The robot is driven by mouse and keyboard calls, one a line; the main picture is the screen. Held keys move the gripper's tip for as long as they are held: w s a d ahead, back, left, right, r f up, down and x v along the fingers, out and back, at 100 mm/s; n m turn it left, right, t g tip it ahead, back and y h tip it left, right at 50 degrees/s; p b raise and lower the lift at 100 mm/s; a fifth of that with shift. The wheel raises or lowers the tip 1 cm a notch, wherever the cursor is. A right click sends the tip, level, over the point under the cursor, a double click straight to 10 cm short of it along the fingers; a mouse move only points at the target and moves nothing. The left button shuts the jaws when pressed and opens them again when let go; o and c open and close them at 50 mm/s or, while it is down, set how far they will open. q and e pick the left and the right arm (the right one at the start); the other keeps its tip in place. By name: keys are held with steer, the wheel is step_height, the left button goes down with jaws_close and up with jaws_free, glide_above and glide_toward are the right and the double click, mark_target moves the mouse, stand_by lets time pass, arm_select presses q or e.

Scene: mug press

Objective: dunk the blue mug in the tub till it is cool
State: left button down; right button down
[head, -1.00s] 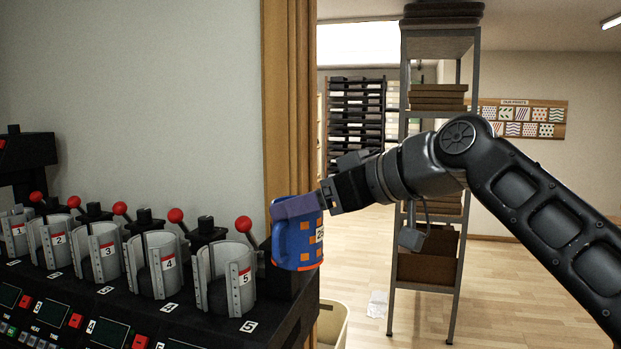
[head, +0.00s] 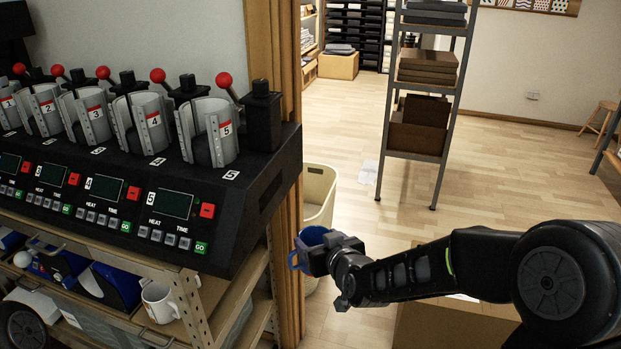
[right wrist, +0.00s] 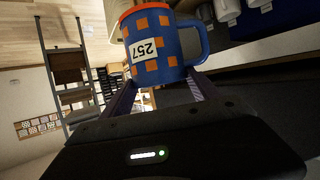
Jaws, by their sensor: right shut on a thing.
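The blue mug (head: 313,236) is in my right gripper (head: 326,254), beside the right end of the press bench and low in the head view. In the right wrist view the mug (right wrist: 170,57) has orange squares, an orange rim and a label 257, with its handle to the right. The right gripper (right wrist: 160,92) is shut on the mug's body. A cream tub-like bin (head: 319,187) stands on the floor just behind the mug in the head view. The mug and gripper overlap its lower front, and I see no liquid in it. My left gripper is out of view.
The press bench (head: 150,205) has several numbered mug presses with red-knobbed levers. A white mug (head: 160,302) is on the shelf below. A cardboard box (head: 445,325) lies under my right arm. A metal shelf rack (head: 420,140) stands behind; the floor between is mostly open.

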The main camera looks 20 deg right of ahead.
steer(key=shift+m+h, duration=0.5)
steer(key=shift+h, duration=0.1)
steer(key=shift+s+d+f, duration=0.2)
steer(key=shift+s+f, duration=0.1)
steer(key=shift+f, duration=1.35)
steer(key=shift+s+d+f, duration=0.15)
steer(key=shift+s+f, duration=0.1)
steer(key=shift+f, duration=1.4)
steer(key=shift+s+d+f, duration=0.2)
steer(key=shift+s+f, duration=0.1)
steer(key=shift+f, duration=1.35)
